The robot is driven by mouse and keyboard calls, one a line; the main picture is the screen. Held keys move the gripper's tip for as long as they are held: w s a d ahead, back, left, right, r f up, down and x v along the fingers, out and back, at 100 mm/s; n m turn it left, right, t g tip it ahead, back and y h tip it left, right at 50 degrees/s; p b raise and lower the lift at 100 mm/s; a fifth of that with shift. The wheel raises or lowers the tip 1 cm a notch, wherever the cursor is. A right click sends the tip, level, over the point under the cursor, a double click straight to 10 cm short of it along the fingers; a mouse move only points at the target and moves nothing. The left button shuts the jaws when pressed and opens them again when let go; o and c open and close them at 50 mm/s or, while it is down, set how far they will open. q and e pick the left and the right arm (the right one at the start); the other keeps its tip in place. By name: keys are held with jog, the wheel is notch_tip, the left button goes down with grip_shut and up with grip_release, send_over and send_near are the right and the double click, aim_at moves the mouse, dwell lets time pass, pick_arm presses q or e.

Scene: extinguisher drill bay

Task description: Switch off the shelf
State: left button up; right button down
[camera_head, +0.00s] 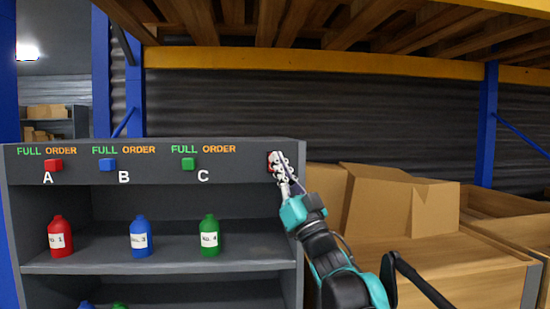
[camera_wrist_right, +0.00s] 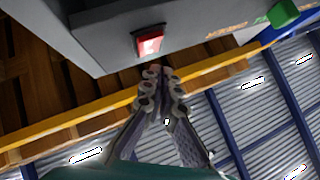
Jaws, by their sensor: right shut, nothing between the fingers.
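The grey shelf (camera_head: 240,161) stands at the left in the head view, with a header panel of FULL and ORDER labels. A red switch (camera_head: 270,162) sits at the right end of the header, partly hidden by my gripper. In the right wrist view the red rocker switch (camera_wrist_right: 150,41) shows with a lit, pale face. My right gripper (camera_head: 277,160) is shut and empty, its tips in front of the switch; in the wrist view the tips (camera_wrist_right: 159,70) are just below it. Whether they touch it I cannot tell. My left gripper is not in view.
Red (camera_head: 53,165), blue (camera_head: 107,164) and green (camera_head: 188,163) buttons mark A, B and C. Red (camera_head: 61,239), blue (camera_head: 140,239) and green (camera_head: 209,238) bottles stand on the shelf below. Cardboard boxes (camera_head: 405,203) stand to the right.

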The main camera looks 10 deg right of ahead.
jog(key=s, duration=0.5)
jog(key=shift+a+f, duration=0.15)
jog(key=shift+f, duration=0.15)
jog(key=s+d+f+m+g+h+b, duration=0.15)
jog(key=f+h+b, duration=0.4)
jog(key=f, duration=0.95)
jog(key=d+f+m+g+h+b, duration=0.25)
jog(key=f+b, duration=0.55)
jog(key=f, duration=0.7)
jog(key=s+d+f+m+g+h+b, duration=0.1)
jog(key=d+f+m+g+h+b, duration=0.15)
jog(key=f+b, duration=0.85)
jog(key=s+f+n+g+b, duration=0.1)
jog(key=s+f+g+b, duration=0.2)
jog(key=f, duration=1.5)
jog(key=s+a+f+n+g+b, duration=0.1)
jog(key=s+f+g+b, duration=0.3)
jog(key=s+f, duration=0.6)
jog(key=s+f+n+g+b, duration=0.1)
jog(key=s+f+g+b, duration=0.3)
jog(key=f, duration=2.1)
jog(key=s+b, duration=0.2)
jog(key=s, duration=0.1)
jog(key=shift+s+a+f+b, duration=0.25)
jog(key=shift+s+f+b, duration=0.05)
jog(key=shift+f, duration=0.05)
jog(key=shift+h, duration=0.25)
